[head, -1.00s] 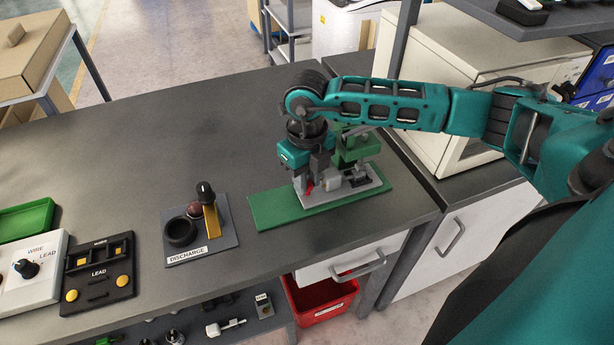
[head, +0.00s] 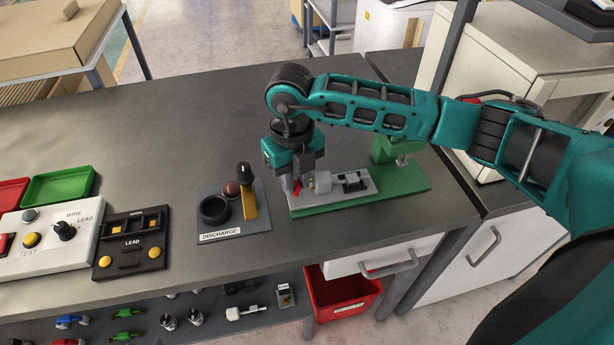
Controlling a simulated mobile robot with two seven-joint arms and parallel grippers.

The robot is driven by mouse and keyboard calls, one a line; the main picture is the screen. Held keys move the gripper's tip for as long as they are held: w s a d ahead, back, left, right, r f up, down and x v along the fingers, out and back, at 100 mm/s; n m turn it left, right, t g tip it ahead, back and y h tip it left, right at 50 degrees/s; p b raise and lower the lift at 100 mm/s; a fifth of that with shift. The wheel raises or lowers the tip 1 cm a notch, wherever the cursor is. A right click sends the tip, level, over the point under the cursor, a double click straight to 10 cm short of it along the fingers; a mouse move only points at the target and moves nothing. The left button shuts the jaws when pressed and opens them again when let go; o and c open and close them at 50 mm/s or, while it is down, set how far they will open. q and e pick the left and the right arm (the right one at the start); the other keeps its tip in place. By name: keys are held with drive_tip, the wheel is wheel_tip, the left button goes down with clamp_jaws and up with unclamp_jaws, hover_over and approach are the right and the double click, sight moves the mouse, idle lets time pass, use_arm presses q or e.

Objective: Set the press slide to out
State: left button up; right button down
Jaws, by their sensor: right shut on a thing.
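The green press stands near the right end of the grey bench, with its upright head (head: 390,150) over a long green base (head: 402,186). A light grey press slide (head: 322,198) lies at the left end of the base, out to the left of the head. It carries a grey cylindrical part and a dark clamp. My right gripper (head: 296,186) points down at the slide's left end and is shut on its small red handle (head: 297,190); the fingers partly hide the handle. My left gripper is not in view.
A discharge plate (head: 232,226) with a black ring and knob stands just left of the slide. Further left are a black LEAD box (head: 130,256), a white tester (head: 45,255) and a green tray (head: 60,184). A red bin (head: 345,308) sits below the bench.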

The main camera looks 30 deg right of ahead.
drive_tip(key=shift+w+a+r, duration=0.1)
drive_tip(key=shift+a, duration=0.2)
drive_tip(key=c, duration=1.2)
unclamp_jaws()
wheel_tip(320, 180, up, 13)
drive_tip(key=shift+f, duration=0.1)
